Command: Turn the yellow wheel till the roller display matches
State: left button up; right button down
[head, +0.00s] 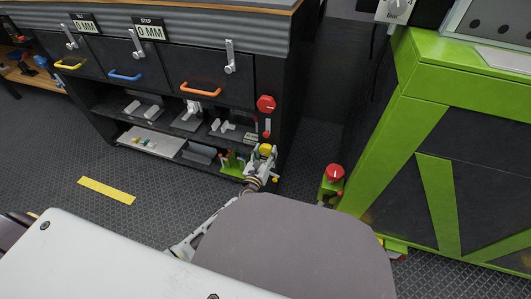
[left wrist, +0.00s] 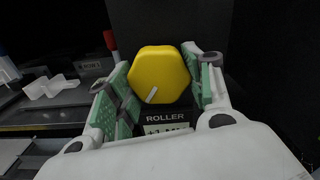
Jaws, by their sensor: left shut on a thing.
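The yellow wheel (left wrist: 160,74) is six-sided, with a short white mark near its lower edge, left of centre. In the left wrist view it sits between the two green-padded fingers of my left gripper (left wrist: 164,92), which is shut on it. Below it is a dark panel labelled ROLLER (left wrist: 166,118) with a pale display (left wrist: 165,129). The display's lower part is hidden by my gripper, so its figures cannot be read in full. In the head view the wheel (head: 265,149) is small, low on the right end of the dark cabinet, with my left gripper (head: 262,160) at it. My right gripper is not in view.
A red knob (head: 266,103) is above the wheel on the cabinet (head: 284,60). Another red knob (head: 335,172) stands to the right, near a green-framed cabinet (head: 425,75). Shelves with grey parts are left of the wheel. Floor with a yellow strip (head: 107,190) is open at left.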

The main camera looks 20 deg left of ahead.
aim_at(266, 153)
pick_arm(q)
jog(key=shift+n, duration=0.5)
jog(key=o, duration=1)
jog(key=shift+s, duration=1.65)
jog(key=shift+s+a, duration=0.2)
jog(key=shift+s, duration=4.2)
